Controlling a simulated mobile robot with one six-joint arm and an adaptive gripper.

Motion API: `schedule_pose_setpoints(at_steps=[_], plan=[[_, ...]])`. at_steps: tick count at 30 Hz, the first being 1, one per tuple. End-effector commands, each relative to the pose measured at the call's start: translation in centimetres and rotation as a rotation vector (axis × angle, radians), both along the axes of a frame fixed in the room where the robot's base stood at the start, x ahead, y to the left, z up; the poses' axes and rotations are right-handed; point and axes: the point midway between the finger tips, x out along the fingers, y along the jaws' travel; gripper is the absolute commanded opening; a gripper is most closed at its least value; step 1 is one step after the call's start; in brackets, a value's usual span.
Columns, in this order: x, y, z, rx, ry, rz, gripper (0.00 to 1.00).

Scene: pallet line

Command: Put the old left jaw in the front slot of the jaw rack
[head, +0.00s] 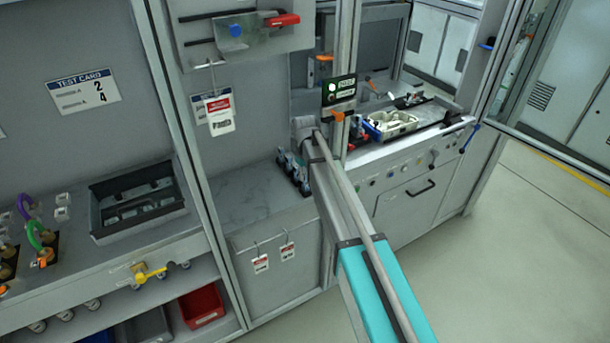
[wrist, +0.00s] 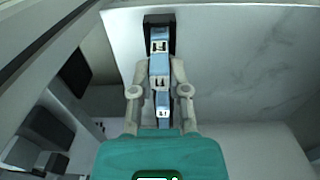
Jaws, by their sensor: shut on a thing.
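My gripper (wrist: 159,68) is shut on a blue-grey jaw with a pale marking, taken here as the old left jaw (wrist: 160,82), in the wrist view. Its two fingers are on either side of the jaw. The dark jaw rack (wrist: 175,35) lies beyond and below the fingers, with another blue jaw (wrist: 159,33) at its far end. The pieces overlap in line, so I cannot tell whether the held jaw touches the rack or is in a slot. In the head view the rack (head: 303,187) stands on the grey counter, beside my arm; my gripper's tips are hidden there.
The grey counter (head: 245,205) is clear left of the rack. A post (head: 345,70) with a green-lit sign (head: 338,90) stands close to my arm. Right of it are a pale parts tray (head: 390,124) and a bench. A dark open tray (head: 137,200) lies at left.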

Motion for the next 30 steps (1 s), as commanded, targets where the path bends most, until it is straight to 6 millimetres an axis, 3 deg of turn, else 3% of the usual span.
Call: schedule_pose_setpoints(at_steps=[30], plan=[[-0.03, 0.08, -0.91, 0.000, 0.000, 0.001, 0.00]])
